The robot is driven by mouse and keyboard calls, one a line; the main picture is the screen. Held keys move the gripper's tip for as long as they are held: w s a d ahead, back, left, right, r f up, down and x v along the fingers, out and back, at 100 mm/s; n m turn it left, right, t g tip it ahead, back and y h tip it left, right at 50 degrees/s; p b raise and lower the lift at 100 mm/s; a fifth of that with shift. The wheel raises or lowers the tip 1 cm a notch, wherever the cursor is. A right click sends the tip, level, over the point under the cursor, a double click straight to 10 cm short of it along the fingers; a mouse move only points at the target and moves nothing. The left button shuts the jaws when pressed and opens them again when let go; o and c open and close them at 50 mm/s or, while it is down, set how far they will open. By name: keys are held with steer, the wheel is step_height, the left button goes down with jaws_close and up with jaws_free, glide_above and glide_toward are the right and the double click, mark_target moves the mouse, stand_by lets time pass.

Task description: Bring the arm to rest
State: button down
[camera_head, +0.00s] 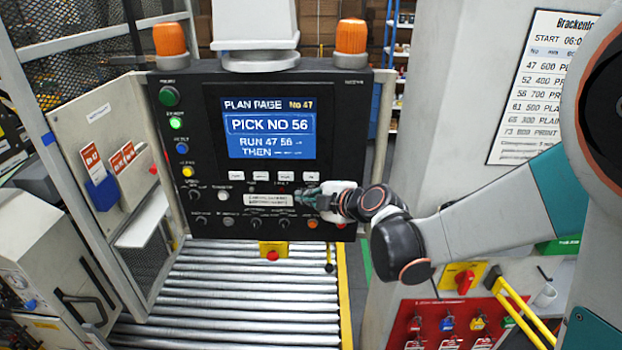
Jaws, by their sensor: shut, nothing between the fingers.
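My gripper (303,198) is in front of the lower right part of a black control panel (345,110). Its fingers look closed and hold nothing. I cannot tell whether the fingertips touch the panel. My arm (480,228) reaches in from the right, extended toward the panel. The panel's screen (268,125) reads "PLAN PAGE NO 47", "PICK NO 56" and "RUN 47 56 - THEN". A row of white keys (260,176) sits below the screen. The gripper hides some controls at the panel's lower right.
A roller conveyor (240,290) runs below the panel. A side cabinet (105,150) with cards stands left. A pale column (440,110) with a printed list (535,85) stands right. A red lockout board (440,322) and yellow rails (525,318) are lower right.

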stand_by(0.6)
steer(key=s+d+f+m+g+h+b, duration=0.1)
steer(key=s+d+f+m+h+b, duration=0.1)
steer(key=s+d+f+m+b, duration=0.3)
steer(key=s+d+f+m+g+h+b, duration=0.1)
steer(key=s+d+f+m+h+b, duration=0.2)
steer(key=s, duration=1.1)
steer(key=s+d+f+m+g+h+b, duration=0.1)
steer(key=s+d+f+m+h+b, duration=0.2)
steer(key=s+d+f+m+b, duration=0.5)
steer(key=s+d+m+b, duration=0.1)
steer(key=d+m+b, duration=0.2)
steer(key=m, duration=0.3)
steer(key=shift+s+d+f+b, duration=0.3)
steer(key=shift+s+d+b, duration=0.1)
steer(key=shift+d, duration=0.05)
